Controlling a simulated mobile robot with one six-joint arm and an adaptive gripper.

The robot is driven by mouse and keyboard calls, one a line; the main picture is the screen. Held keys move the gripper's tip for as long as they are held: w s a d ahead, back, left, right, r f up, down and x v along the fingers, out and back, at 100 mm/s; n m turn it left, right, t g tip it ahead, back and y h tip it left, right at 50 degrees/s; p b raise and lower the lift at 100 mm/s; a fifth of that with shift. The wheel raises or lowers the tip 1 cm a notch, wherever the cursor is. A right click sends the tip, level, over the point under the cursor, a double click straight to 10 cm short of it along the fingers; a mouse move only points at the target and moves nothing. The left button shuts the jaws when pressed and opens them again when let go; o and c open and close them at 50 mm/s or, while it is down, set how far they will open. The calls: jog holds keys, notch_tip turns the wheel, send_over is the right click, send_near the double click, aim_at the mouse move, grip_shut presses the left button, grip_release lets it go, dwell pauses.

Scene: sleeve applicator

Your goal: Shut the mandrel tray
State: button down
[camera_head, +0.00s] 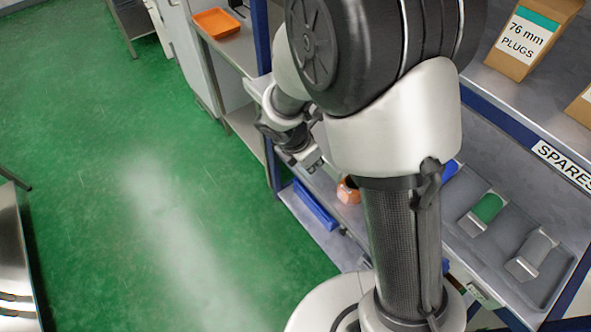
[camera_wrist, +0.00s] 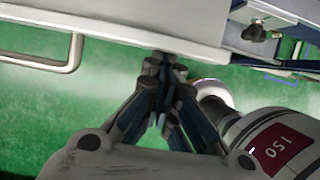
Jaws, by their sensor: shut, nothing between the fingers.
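In the wrist view, a pale panel with a straight lower edge (camera_wrist: 120,28) crosses the top, with a bar handle (camera_wrist: 72,58) at its left. It may be the front of the mandrel tray, but I cannot tell for sure or see how far out it stands. My gripper (camera_wrist: 163,62) is shut and empty, its fingertips close to the panel's lower edge, right of the handle; I cannot tell whether they touch. In the head view my gripper (camera_head: 314,163) is by the shelving, and my arm hides much of the area behind it.
A grey divided tray (camera_head: 558,292) with green and grey pieces lies on the right shelf, near a SPARES label (camera_head: 566,164). A plugs box (camera_head: 527,40) stands above. A blue bin (camera_head: 315,205) sits low. Green floor (camera_head: 120,190) at left is clear.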

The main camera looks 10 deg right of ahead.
jog(key=w+d, duration=0.1)
jog(key=d, duration=0.1)
jog(key=w+d+p, duration=0.1)
jog(key=w+d, duration=0.1)
jog(key=d, duration=0.1)
jog(key=w+d+p, duration=0.1)
jog(key=w+d, duration=0.1)
jog(key=d, duration=0.1)
jog(key=shift+r, duration=0.1)
dwell(0.4)
jog(key=shift+a, duration=0.1)
